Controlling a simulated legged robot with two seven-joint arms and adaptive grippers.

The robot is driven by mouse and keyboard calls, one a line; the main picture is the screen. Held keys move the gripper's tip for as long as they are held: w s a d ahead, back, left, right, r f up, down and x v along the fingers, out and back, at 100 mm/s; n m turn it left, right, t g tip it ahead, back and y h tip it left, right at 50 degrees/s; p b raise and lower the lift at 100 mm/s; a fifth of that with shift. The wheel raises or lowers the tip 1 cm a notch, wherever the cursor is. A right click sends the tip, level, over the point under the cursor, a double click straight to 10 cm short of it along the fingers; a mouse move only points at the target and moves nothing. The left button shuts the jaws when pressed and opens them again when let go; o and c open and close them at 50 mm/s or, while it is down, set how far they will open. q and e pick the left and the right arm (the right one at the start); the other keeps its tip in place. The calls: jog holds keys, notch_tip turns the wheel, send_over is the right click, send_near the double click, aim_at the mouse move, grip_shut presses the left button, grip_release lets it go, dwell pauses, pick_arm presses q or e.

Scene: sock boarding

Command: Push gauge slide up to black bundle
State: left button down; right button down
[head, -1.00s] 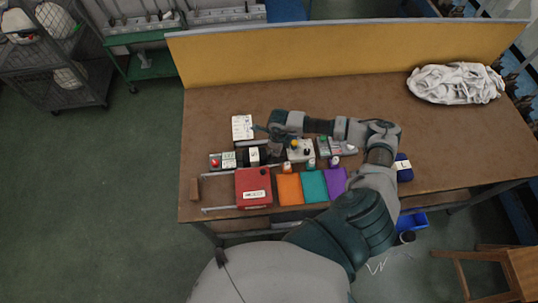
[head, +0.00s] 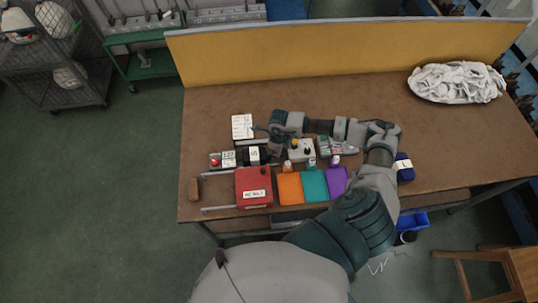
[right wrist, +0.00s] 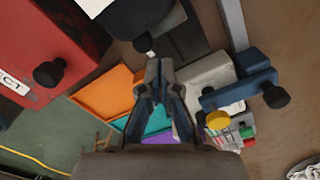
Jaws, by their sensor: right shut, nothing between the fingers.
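The black bundle (head: 254,156) with a white label lies on the table behind the red box, and its dark rounded side (right wrist: 140,14) shows at the top of the right wrist view. A blue block with a black knob (right wrist: 240,88), which looks like the gauge slide, sits by a grey rail in that view; in the head view my arm mostly hides it. My right gripper (right wrist: 152,62) is shut and empty, its tips near a small dark knob beside the bundle. In the head view the right gripper (head: 274,150) is just right of the bundle. My left gripper is out of view.
A red box (head: 253,187) and orange (head: 290,188), teal (head: 313,186) and purple (head: 336,182) pieces line the front edge. A control box with a yellow button (head: 301,149) is close on the right. White fabric (head: 456,83) lies at the back right. The back middle is clear.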

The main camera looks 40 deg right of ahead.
aim_at(268, 156)
jog(key=shift+f+b, duration=0.9)
jog(key=shift+f, duration=0.25)
jog(key=shift+w+a, duration=0.2)
jog(key=shift+a, duration=0.1)
jog(key=shift+w+a, duration=0.3)
jog(key=shift+a, duration=0.25)
jog(key=shift+w+a, duration=0.3)
jog(key=shift+a, duration=0.25)
jog(key=shift+w+a+r+b, duration=0.1)
jog(key=shift+a+b, duration=0.1)
jog(key=shift+b, duration=0.15)
dwell(0.4)
